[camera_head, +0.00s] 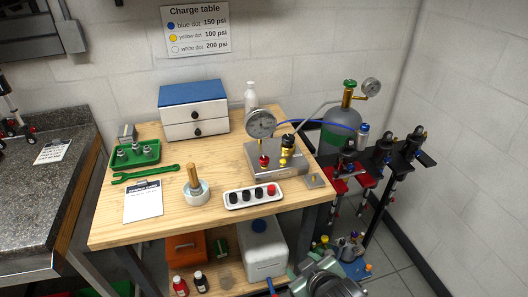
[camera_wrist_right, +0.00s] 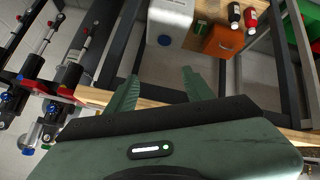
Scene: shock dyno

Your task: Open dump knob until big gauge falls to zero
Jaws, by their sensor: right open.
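The big gauge (camera_head: 261,123) stands on a metal block (camera_head: 275,172) at the right of the wooden table; its needle is too small to read. A red knob (camera_head: 264,160) sits on the block's front left, below the gauge. A black and yellow knob (camera_head: 287,146) stands to its right. Which is the dump knob is not labelled. My right gripper shows low in the head view (camera_head: 318,272), in front of the table and apart from the block. In the right wrist view its fingers (camera_wrist_right: 158,85) are spread and empty. My left gripper is out of view.
A tray of black and red caps (camera_head: 252,196) lies in front of the block. A green gas cylinder (camera_head: 342,125) and shock stands (camera_head: 385,155) are at right. A white container (camera_head: 263,248) sits below.

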